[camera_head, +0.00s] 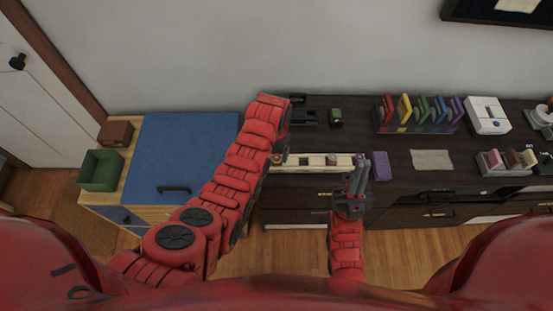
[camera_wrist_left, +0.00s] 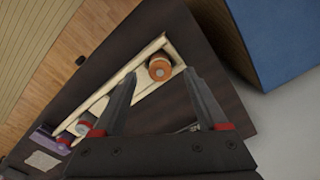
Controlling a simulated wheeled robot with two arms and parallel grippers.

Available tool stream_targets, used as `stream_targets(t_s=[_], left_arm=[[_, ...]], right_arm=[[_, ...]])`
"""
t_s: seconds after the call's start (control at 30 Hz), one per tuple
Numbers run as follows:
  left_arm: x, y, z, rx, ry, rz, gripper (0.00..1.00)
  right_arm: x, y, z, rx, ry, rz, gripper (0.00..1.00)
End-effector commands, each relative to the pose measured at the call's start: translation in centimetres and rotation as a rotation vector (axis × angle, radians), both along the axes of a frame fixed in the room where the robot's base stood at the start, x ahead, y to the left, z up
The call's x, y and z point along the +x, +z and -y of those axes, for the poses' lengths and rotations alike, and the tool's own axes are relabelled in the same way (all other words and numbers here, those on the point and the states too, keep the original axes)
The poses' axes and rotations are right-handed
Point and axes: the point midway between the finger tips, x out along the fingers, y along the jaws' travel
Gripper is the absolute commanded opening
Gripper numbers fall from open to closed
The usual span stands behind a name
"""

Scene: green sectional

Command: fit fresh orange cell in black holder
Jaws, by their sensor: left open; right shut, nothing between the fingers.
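The orange cell (camera_wrist_left: 159,68) stands upright at one end of a long cream tray (camera_wrist_left: 143,87). In the head view the cell (camera_head: 277,159) is a small orange spot beside my left arm. My left gripper (camera_wrist_left: 161,76) is open, its fingertips on either side of the cell in the left wrist view; contact cannot be told. In the head view that gripper is mostly hidden by its own arm. A black device (camera_head: 304,117), seemingly the holder, lies behind the tray, partly hidden by my left arm. My right gripper (camera_head: 358,176) is shut and empty near the tray's right end.
Other cells (camera_wrist_left: 84,126) stand further along the tray. A green-and-black cylinder (camera_head: 335,117) is right of the black device. A purple block (camera_head: 381,166), a colourful rack (camera_head: 418,117) and a beige cloth (camera_head: 432,160) are to the right. A blue-topped cabinet (camera_head: 182,150) stands left.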

Motion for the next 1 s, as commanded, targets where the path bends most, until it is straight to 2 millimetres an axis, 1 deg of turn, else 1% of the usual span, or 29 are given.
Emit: stream_targets(t_s=[0.03, 0.13, 0.2, 0.33, 0.5, 0.73, 0.77, 0.9, 0.97, 1.0], left_arm=[[0.0, 0.0, 0.0, 0.002, -0.001, -0.002, 0.76], [-0.1, -0.9, 0.0, 0.001, 0.0, -0.003, 0.76], [0.0, -1.8, 0.0, 0.001, -0.001, -0.003, 0.76], [0.0, -2.7, 0.0, 0.001, -0.001, -0.001, 0.76], [0.1, -3.2, 0.0, -0.001, 0.0, 0.002, 0.76], [0.1, -3.3, 0.0, -0.001, 0.0, 0.003, 0.76], [0.1, -3.3, 0.0, -0.001, 0.0, 0.003, 0.74], [0.0, -3.3, 0.0, 0.0, 0.0, 0.002, 0.48], [0.0, -3.3, 0.0, -0.001, 0.0, 0.003, 0.38], [0.0, -3.3, 0.0, -0.001, 0.0, 0.002, 0.3]], right_arm=[[0.0, 0.8, 0.0, 0.0, 0.0, 0.0, 0.0], [0.0, 1.4, 0.0, 0.0, 0.0, 0.0, 0.0], [0.0, 1.3, 0.0, 0.0, 0.0, 0.0, 0.0], [0.0, 1.5, 0.0, 0.0, 0.0, 0.0, 0.0], [0.0, 1.6, 0.0, 0.0, 0.0, 0.0, 0.0], [0.0, 1.6, 0.0, 0.0, 0.0, 0.0, 0.0], [0.0, 1.6, 0.0, 0.0, 0.0, 0.0, 0.0], [0.0, 1.6, 0.0, 0.0, 0.0, 0.0, 0.0], [0.0, 1.6, 0.0, 0.0, 0.0, 0.0, 0.0], [0.0, 1.6, 0.0, 0.0, 0.0, 0.0, 0.0]])
